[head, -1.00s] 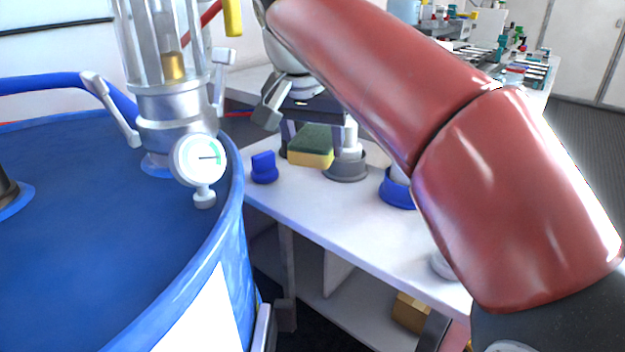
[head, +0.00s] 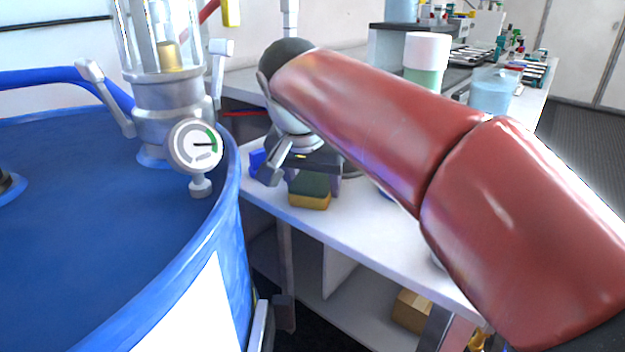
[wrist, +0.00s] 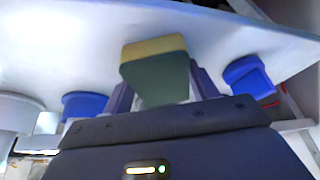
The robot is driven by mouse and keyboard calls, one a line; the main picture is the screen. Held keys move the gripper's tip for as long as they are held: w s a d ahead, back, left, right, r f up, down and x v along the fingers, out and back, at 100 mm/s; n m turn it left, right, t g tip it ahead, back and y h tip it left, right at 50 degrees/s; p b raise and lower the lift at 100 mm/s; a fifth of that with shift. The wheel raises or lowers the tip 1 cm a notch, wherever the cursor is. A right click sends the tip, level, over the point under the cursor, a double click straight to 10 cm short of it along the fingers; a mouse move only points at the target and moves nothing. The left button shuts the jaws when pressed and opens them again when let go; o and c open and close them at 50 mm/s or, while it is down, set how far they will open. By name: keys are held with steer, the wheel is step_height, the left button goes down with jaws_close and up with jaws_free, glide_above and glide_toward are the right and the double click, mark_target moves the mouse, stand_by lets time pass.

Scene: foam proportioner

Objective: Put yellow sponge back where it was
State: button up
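The yellow sponge (head: 310,191), with a dark green layer on top, is at the front part of the white table, near its edge. In the wrist view the sponge (wrist: 155,70) sits between the two purple-grey fingers of my gripper (wrist: 160,88), its yellow layer farthest from the palm. The fingers press close on both its sides. In the head view my gripper (head: 315,184) is behind and around the sponge, partly hidden by my arm. I cannot tell whether the sponge touches the tabletop or hangs just above it.
A blue block (head: 257,161) stands left of my gripper; it also shows in the wrist view (wrist: 248,76). A blue round base (wrist: 84,104) is on the other side. The large blue drum (head: 110,250) with a gauge (head: 195,146) fills the left. The white table (head: 375,245) is bare in front.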

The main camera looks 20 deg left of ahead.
steer(key=o, duration=0.4)
steer(key=shift+o, duration=0.2)
steer(key=p+v, duration=0.1)
steer(key=v, duration=1.1)
steer(key=shift+p, duration=0.4)
steer(key=shift+r, duration=0.15)
